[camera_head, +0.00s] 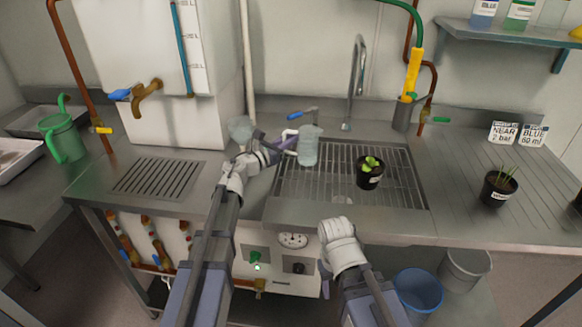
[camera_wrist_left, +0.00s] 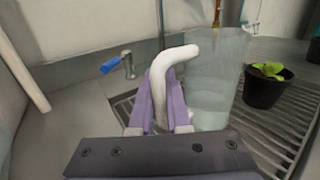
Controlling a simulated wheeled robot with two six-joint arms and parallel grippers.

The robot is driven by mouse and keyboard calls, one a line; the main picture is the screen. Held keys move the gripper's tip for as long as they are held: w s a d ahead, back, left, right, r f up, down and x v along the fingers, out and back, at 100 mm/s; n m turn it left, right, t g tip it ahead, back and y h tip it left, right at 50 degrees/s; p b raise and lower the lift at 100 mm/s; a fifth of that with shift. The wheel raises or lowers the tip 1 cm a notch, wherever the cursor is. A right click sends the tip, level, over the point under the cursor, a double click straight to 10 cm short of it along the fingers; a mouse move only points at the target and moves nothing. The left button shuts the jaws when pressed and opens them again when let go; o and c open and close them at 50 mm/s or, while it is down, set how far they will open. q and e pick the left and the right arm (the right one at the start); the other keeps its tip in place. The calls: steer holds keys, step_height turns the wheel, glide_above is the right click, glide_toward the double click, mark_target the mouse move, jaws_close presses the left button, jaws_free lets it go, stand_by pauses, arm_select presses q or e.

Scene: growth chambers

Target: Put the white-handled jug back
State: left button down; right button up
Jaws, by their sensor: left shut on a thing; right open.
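The white-handled jug (camera_head: 309,147) is clear, with pale bluish liquid inside, and looks upright at the left end of the sink grate (camera_head: 290,185). I cannot tell whether its base touches the grate. My left gripper (camera_head: 288,141) is shut on its white handle. In the left wrist view, the purple fingers (camera_wrist_left: 161,105) close around the handle (camera_wrist_left: 160,80), and the clear jug body (camera_wrist_left: 212,80) is to their right. My right gripper (camera_head: 324,277) is open and low in front of the counter, mostly hidden by its own wrist.
A potted seedling (camera_head: 369,180) stands on the grate, right of the jug. A small tap with a blue lever (camera_head: 303,114) and a tall faucet (camera_head: 358,70) are behind. A clear rounded vessel (camera_head: 240,128) is beside my left wrist. A green jug (camera_head: 64,138) stands far left. The right counter is partly free.

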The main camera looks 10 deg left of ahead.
arm_select(q)
steer(key=shift+f+b, duration=2.45)
steer(key=shift+f, duration=0.65)
steer(key=shift+f, duration=0.1)
steer(key=c, duration=0.9)
jaws_free()
steer(key=shift+r, duration=0.3)
steer(key=v, duration=1.2)
steer(key=shift+f, duration=0.15)
